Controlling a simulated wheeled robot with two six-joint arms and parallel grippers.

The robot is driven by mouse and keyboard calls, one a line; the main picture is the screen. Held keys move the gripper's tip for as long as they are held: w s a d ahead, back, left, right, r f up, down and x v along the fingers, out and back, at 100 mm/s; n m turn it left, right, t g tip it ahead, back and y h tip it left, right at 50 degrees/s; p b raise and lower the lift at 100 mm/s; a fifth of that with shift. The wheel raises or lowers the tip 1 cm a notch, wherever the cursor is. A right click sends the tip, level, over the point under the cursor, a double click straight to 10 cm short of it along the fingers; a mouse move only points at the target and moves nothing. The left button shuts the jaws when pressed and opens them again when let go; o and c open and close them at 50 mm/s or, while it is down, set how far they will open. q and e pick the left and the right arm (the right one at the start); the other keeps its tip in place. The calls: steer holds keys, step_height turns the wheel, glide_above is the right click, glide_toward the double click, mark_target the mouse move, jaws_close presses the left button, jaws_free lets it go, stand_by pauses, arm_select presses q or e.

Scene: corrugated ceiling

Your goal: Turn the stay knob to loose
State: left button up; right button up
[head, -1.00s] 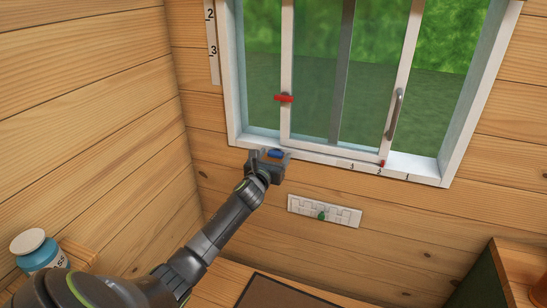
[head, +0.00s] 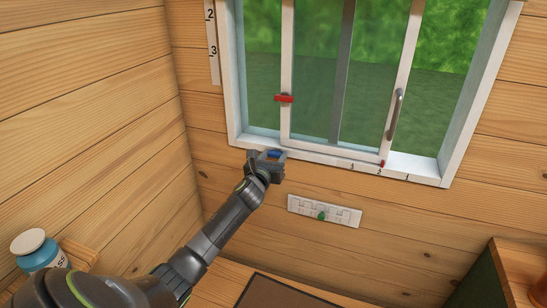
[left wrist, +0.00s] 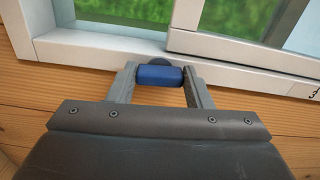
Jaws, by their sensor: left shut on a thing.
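The stay knob is a small blue block (left wrist: 160,76) on the lower rail of the window frame. It lies lengthwise along the rail in the left wrist view, with a dark round part behind it. It also shows as a blue patch (head: 274,153) in the head view, partly hidden by my gripper. My left gripper (head: 267,157) is at the lower left of the window. Its two fingers stand at the ends of the blue knob in the left wrist view (left wrist: 158,74), shut on it. My right gripper is not in view.
A sliding window pane with a grey handle (head: 395,115) and a red catch (head: 284,98) is above. A jar (head: 40,252) stands at the lower left. Wooden walls surround the corner.

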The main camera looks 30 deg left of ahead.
arm_select(q)
steer(key=n, duration=0.8)
steer(key=shift+a+f+n, duration=0.1)
steer(key=shift+a+n, duration=0.05)
steer(key=shift+n, duration=0.15)
steer(key=n+b, duration=0.1)
steer(key=n, duration=0.2)
steer(key=shift+n, duration=0.3)
steer(key=n+b, duration=0.1)
steer(key=n, duration=0.3)
steer(key=shift+f+b, duration=0.15)
steer(key=shift+b, duration=0.15)
steer(key=n+b, duration=0.2)
steer(key=n, duration=0.4)
steer(key=shift+f, duration=0.15)
steer(key=shift+f+n+b, duration=0.1)
steer(key=shift+n+b, duration=2.4)
steer(key=shift+n, duration=3.9)
